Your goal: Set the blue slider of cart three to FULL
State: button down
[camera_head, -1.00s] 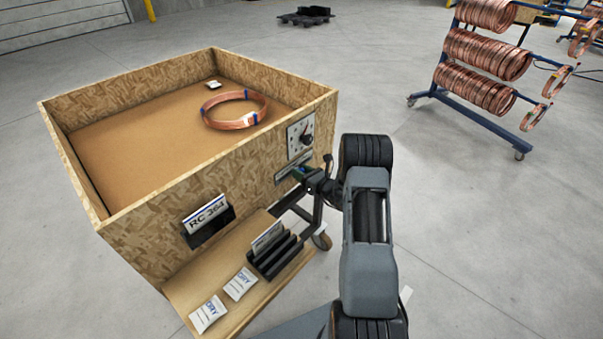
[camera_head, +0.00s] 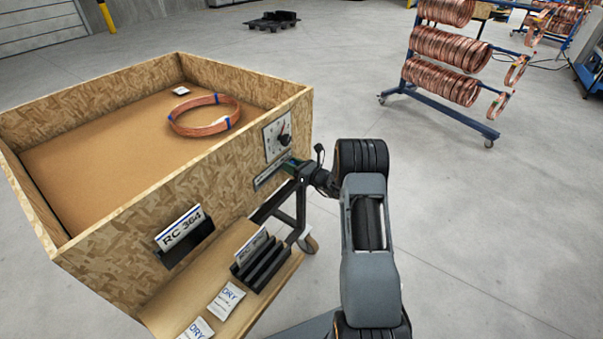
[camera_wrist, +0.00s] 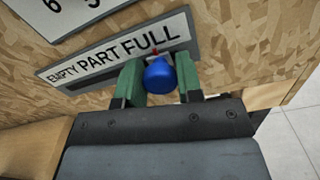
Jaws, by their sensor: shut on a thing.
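The blue slider (camera_wrist: 160,75) is a round blue knob, seen in the wrist view at the right end of its label plate (camera_wrist: 112,50), which reads EMPTY, PART, FULL from left to right. A small red mark above the knob sits under the word FULL. My gripper (camera_wrist: 158,80) has its green fingers on both sides of the knob and is shut on it. In the head view my gripper (camera_head: 297,165) is at the right end of the plate (camera_head: 267,177) on the wooden cart (camera_head: 200,180); the knob is hidden there.
A dial plate (camera_head: 277,136) is above the slider. A copper coil (camera_head: 205,116) lies in the cart's box. A card reading RC 364 (camera_head: 181,228), a black slotted holder (camera_head: 265,260) and DRY packets (camera_head: 226,299) are at its front. A coil rack (camera_head: 440,90) stands at the back right.

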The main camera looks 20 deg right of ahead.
jog(key=shift+w+d+r, duration=0.1)
jog(key=shift+d, duration=0.05)
jog(key=c, duration=0.8)
grip_release()
jog(key=v, duration=1.3)
jog(key=shift+s+d+b, duration=0.2)
jog(key=shift+s+b, duration=0.15)
jog(key=shift+b, duration=0.05)
